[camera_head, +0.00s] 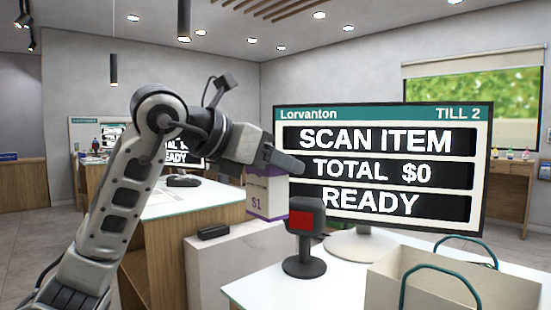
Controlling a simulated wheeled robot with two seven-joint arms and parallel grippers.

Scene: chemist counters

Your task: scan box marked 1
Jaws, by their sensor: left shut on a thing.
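A white and purple box (266,196) marked $1 hangs in the air left of the scanner. My left gripper (283,162) is shut on the top of the box and holds it upright. A dark scanner (304,236) with a red window stands on the front counter, just right of and below the box. They look close together, and I cannot tell the gap in depth. The till screen (378,165) behind reads "SCAN ITEM", "TOTAL $0" and "READY". My right gripper is out of view.
A paper bag (407,283) with green handles stands open on the front counter (265,290) at the right. A small black device (214,231) lies on the lower white block (232,262). Another counter with a screen is behind my left arm.

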